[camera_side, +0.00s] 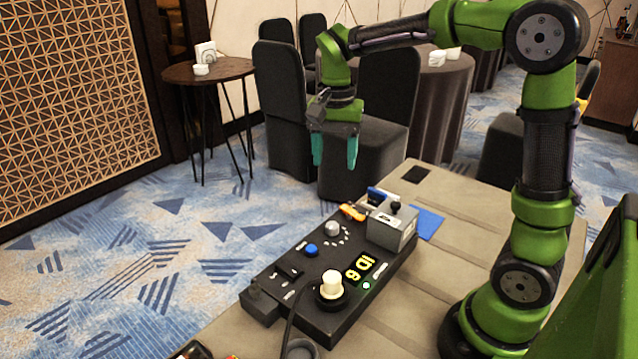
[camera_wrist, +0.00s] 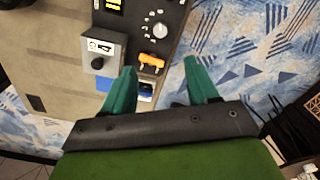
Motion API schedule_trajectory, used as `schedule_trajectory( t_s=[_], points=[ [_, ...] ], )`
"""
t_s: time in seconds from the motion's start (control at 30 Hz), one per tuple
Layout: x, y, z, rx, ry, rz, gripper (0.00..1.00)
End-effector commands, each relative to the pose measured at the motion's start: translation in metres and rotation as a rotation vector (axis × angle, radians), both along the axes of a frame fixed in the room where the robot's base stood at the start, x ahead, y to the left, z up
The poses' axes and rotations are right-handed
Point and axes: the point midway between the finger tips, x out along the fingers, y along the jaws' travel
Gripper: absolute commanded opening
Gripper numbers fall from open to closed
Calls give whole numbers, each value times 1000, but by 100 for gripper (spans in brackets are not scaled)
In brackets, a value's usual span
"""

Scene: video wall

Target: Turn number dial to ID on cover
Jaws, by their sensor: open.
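A black control panel (camera_side: 283,288) lies on the table. A grey round dial (camera_side: 332,229) with white marks around it sits near its far left edge; it also shows in the wrist view (camera_wrist: 159,30). A dark display (camera_side: 360,267) shows yellow characters, apparently "ID" and a 6 or 9. A grey box-like cover (camera_side: 391,224) with a black knob stands at the panel's far end; its white label (camera_wrist: 101,47) is too small to read. My gripper (camera_side: 335,158) is open and empty, high above and beyond the panel, touching nothing; its teal fingers show in the wrist view (camera_wrist: 160,67).
The panel also carries a cream knob (camera_side: 331,285) on a black base, a blue button (camera_side: 311,250), a black switch (camera_side: 289,271) and an orange lever (camera_side: 352,212). A blue sheet (camera_side: 428,222) lies beside the cover. A dark cable crosses the near end. Chairs stand behind.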

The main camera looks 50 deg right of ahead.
Motion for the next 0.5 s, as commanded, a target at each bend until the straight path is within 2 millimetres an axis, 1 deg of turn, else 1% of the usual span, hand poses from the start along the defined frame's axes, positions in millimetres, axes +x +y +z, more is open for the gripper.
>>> schedule_trajectory(
  t_s=[0.17,0.5],
  points=[
    [-1,1,-26,1,4,2,59],
    [-1,1,-101,2,4,5,59]
  ],
)
